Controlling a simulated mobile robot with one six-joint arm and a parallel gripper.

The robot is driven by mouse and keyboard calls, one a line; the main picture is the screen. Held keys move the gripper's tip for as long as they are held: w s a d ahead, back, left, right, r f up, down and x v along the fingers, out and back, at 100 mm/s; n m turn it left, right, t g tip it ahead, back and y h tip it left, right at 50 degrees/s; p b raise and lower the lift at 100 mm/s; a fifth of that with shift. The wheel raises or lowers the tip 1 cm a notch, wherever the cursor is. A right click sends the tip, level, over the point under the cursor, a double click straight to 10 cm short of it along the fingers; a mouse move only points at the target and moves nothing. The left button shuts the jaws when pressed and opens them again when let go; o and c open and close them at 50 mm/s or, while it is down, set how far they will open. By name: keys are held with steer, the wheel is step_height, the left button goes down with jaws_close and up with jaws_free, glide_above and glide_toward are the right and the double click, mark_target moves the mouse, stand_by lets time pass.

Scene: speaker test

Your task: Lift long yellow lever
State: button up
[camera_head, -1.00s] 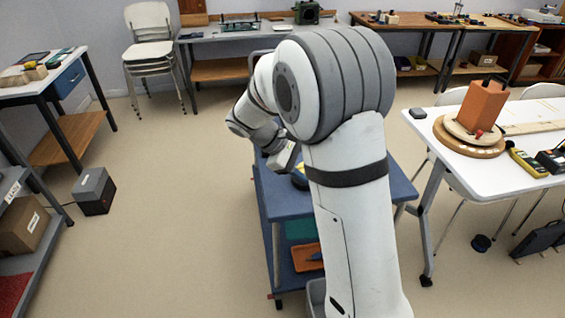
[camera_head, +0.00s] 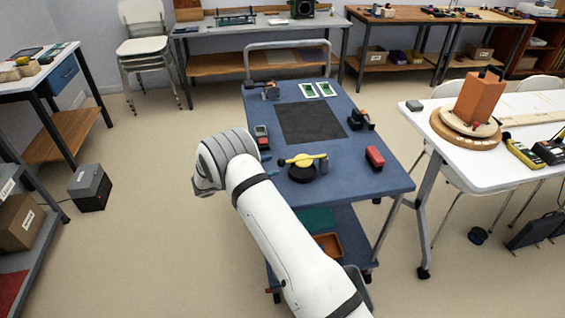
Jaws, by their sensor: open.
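The long yellow lever (camera_head: 307,158) lies roughly level across a round black base (camera_head: 301,175) on the blue cart top. A small grey block (camera_head: 322,166) stands at its right end. The rest of my gripper is hidden by my arm.
On the blue cart (camera_head: 350,182), a red block (camera_head: 375,157) is right of the lever, a red-and-black device (camera_head: 262,134) is behind my gripper, and a black clamp-like item (camera_head: 360,119) is at the right edge. A dark mat (camera_head: 311,122) lies clear behind. A white table (camera_head: 420,112) stands to the right.

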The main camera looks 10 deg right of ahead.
mark_target(282, 162)
steer(key=x, duration=0.5)
steer(key=shift+d, duration=0.15)
jaws_close()
stand_by(0.4)
